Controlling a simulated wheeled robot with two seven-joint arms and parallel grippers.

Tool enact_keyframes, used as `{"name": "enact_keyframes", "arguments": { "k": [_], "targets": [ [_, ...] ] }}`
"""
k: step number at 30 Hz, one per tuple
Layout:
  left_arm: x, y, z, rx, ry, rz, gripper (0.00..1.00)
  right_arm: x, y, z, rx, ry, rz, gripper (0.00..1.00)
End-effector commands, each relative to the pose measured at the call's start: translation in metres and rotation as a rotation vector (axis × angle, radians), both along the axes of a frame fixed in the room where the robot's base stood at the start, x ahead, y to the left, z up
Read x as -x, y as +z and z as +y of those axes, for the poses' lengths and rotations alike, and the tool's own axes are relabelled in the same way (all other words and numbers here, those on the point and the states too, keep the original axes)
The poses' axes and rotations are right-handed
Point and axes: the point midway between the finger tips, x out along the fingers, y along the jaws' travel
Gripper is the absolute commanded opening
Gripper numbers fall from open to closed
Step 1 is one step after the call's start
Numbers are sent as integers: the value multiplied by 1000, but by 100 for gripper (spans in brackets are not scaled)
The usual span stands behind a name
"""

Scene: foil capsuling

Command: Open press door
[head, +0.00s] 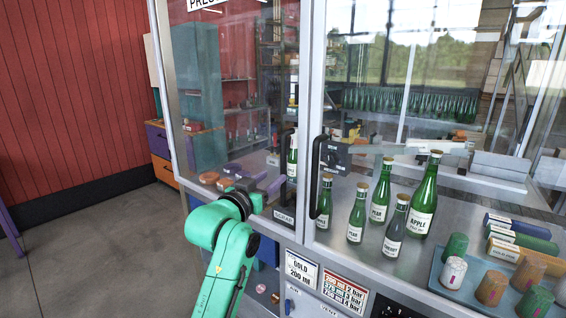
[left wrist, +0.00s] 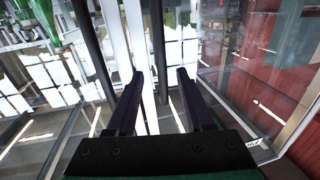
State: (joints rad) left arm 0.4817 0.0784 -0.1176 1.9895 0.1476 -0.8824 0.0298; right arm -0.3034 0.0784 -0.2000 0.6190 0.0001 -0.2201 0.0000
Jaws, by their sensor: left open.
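The press has two framed glass doors, and both look shut. The left press door (head: 235,90) has a black upright handle (head: 284,168) at its right edge. The right door's black handle (head: 315,180) is beside it. My left gripper (head: 274,181) is low in front of the left door, its dark purple fingers pointing toward that door's handle. In the left wrist view my left gripper (left wrist: 160,74) is open. A black handle bar (left wrist: 157,45) lines up between its fingertips. I cannot tell whether it is within their reach. Another black bar (left wrist: 90,45) stands further left.
Green bottles (head: 382,190) stand behind the right door's glass. A blue tray (head: 445,281) holds several foil capsules at the right. Label plates (head: 300,270) are on the panel below the doors. The floor (head: 100,250) at the left is mostly clear.

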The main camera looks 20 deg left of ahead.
Motion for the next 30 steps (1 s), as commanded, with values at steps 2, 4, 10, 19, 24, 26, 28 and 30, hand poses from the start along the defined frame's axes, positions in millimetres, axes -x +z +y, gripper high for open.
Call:
{"name": "enact_keyframes", "arguments": {
  "k": [2,4,10,19,24,26,28,30],
  "targets": [
    [-21,6,-4,2,0,2,52,0,13,-1,1,0,1,50],
    [-38,6,-7,2,0,2,52,0,19,-2,2,1,0,50],
    [-72,3,-13,0,0,0,52,-2,29,-2,3,1,-2,50],
    [-79,0,-14,-1,1,0,52,-2,30,-2,4,1,-3,50],
    [-79,0,-14,-1,1,0,2,-3,30,-2,2,1,-4,50],
    [-79,0,-14,-1,1,0,0,-3,30,-2,2,1,-5,50],
    [-79,0,-14,-1,1,0,0,-3,30,-2,2,1,-5,50],
    [-79,0,-14,-1,1,0,0,-3,30,-2,2,1,-5,50]
  ]
}}
